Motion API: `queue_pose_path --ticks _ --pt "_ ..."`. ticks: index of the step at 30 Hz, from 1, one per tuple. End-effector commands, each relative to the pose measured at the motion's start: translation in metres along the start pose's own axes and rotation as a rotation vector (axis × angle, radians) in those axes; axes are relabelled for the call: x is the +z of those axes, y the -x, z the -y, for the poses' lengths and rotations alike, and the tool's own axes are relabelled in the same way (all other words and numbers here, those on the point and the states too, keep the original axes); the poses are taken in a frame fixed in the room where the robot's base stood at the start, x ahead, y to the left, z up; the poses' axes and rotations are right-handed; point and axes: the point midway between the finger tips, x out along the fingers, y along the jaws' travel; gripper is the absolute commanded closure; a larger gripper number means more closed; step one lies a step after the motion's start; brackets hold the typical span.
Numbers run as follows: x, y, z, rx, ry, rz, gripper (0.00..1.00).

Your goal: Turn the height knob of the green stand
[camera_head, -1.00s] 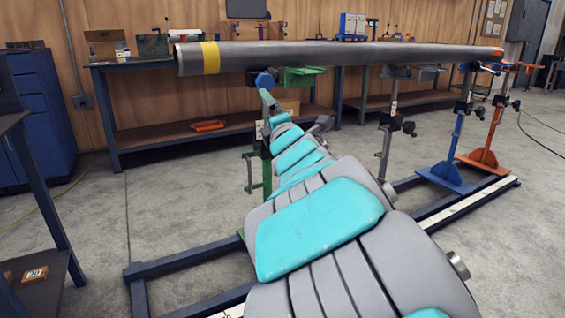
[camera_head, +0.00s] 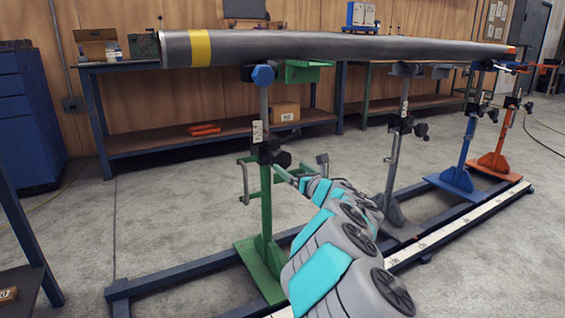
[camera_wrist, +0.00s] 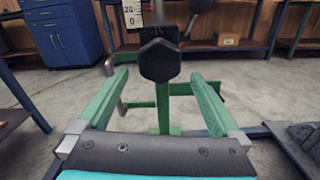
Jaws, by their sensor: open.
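The green stand (camera_head: 266,205) rises from a green foot on the blue floor rail in the head view. A dark knob (camera_head: 284,159) sits on its right side below a white scale label (camera_head: 257,131). In the wrist view the black, many-sided knob (camera_wrist: 160,61) faces me, in front of the green post (camera_wrist: 163,112). My gripper (camera_wrist: 160,76) is open, with one green finger on each side below the knob in the picture. Neither finger visibly touches it. In the head view my arm reaches the stand from the lower right.
A long grey pipe (camera_head: 330,47) with a yellow band lies above the stands. A grey stand (camera_head: 400,150), a blue stand (camera_head: 466,150) and an orange stand (camera_head: 503,140) stand to the right. A workbench (camera_head: 180,140) is behind.

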Motion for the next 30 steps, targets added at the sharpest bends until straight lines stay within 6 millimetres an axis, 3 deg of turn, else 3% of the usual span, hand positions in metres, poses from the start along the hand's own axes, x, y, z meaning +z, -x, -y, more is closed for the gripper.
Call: queue_pose_path --ticks 9,15,27,30 --pt "0.001 -0.041 -0.001 0.005 -0.004 0.004 0.00" --pt "0.001 -0.056 -0.001 0.001 -0.003 0.002 0.00" --pt "0.002 -0.061 -0.001 0.000 -0.001 0.003 0.00" --pt "0.002 -0.061 -0.001 0.000 -0.001 0.002 0.09"
